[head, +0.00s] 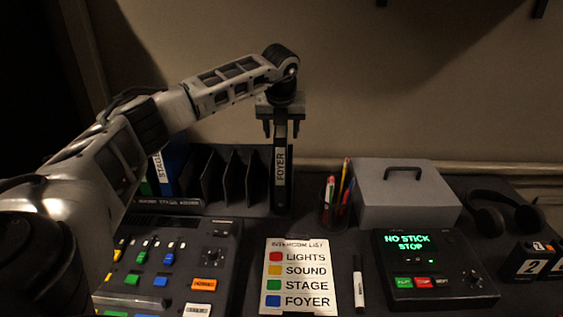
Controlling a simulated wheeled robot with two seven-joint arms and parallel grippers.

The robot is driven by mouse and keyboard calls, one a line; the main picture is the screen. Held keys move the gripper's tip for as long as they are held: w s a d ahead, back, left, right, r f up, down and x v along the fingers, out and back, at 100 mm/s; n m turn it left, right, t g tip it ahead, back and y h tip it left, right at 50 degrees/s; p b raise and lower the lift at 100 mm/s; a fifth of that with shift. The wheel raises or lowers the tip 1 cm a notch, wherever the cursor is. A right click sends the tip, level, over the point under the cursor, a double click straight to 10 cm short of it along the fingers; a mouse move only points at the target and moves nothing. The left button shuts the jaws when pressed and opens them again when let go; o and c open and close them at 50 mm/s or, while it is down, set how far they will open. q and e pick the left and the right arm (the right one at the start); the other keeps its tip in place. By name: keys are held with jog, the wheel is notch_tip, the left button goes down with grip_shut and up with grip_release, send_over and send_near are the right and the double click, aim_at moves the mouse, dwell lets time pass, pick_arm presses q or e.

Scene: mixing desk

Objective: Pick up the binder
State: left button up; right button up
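A black binder (281,188) with a white FOYER label stands upright at the right end of the dark rack. My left gripper (281,128) points down over its top. Its two fingers sit on either side of the binder's upper part, with small gaps showing, so it looks open. A blue binder (172,172) with a white STAGE label stands at the rack's left end, partly hidden by my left arm. My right gripper is not in view.
The rack (228,207) has several dark dividers. A pen cup (333,212) and grey cash box (405,195) stand right of the FOYER binder. In front are a mixing console (215,240), intercom list (300,275), marker (358,285) and lit panel (430,270). Headphones (500,210) lie right.

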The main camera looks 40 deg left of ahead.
pick_arm(q)
jog(key=shift+f, duration=0.1)
grip_shut()
jog(key=shift+r, duration=0.2)
